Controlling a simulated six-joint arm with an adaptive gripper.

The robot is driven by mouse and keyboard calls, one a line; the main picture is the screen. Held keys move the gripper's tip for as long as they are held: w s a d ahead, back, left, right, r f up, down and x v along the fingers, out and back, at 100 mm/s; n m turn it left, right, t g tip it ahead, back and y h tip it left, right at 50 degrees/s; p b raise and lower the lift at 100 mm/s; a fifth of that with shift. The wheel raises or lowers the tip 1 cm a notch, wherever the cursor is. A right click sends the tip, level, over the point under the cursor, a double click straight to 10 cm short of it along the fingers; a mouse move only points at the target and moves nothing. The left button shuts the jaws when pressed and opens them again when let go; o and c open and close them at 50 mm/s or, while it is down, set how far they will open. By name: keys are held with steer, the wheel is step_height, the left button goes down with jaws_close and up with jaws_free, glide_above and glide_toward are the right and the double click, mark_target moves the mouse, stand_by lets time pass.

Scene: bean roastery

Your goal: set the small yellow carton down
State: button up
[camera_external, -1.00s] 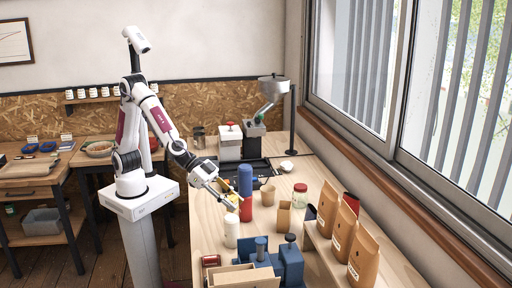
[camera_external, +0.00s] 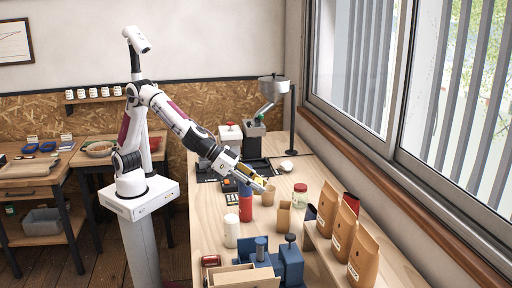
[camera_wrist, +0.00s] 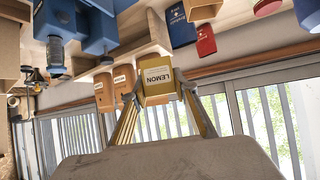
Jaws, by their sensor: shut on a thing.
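The small yellow carton (camera_wrist: 158,75) is held in my gripper (camera_wrist: 160,98). In the external view the carton (camera_external: 259,181) shows as a small yellow patch at the end of my gripper (camera_external: 254,180). My gripper is in the air above the table (camera_external: 212,215), beside the top of a blue and red cylinder in the picture. The carton appears clear of the table.
The red cylinder (camera_external: 245,210), a white cylinder (camera_external: 231,232), a paper cup (camera_external: 268,197), an open paper bag (camera_external: 284,218) and a red-lidded jar (camera_external: 300,196) stand nearby. Several brown bags (camera_external: 343,238) line the window side. Blue equipment (camera_external: 290,264) stands at the front.

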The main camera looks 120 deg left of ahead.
steer(key=w+a+r+n+g+y, duration=0.1)
steer(key=a+r+n+g+y, duration=0.2)
steer(key=a, duration=0.4)
steer(key=a+n+g+y, duration=0.1)
steer(key=a+n+y, duration=0.1)
steer(key=a+n, duration=0.35)
steer(key=s+a+f+n+g+y, duration=0.1)
steer(key=s+a+f+n+g, duration=0.4)
steer(key=s+a+f+g, duration=0.1)
steer(key=shift+s+a+f+y, duration=0.3)
steer(key=shift+a+f, duration=0.5)
steer(key=shift+f, duration=0.15)
step_height(320, 180, down, 14)
steer(key=shift+f, duration=0.1)
steer(key=shift+f, duration=1.9)
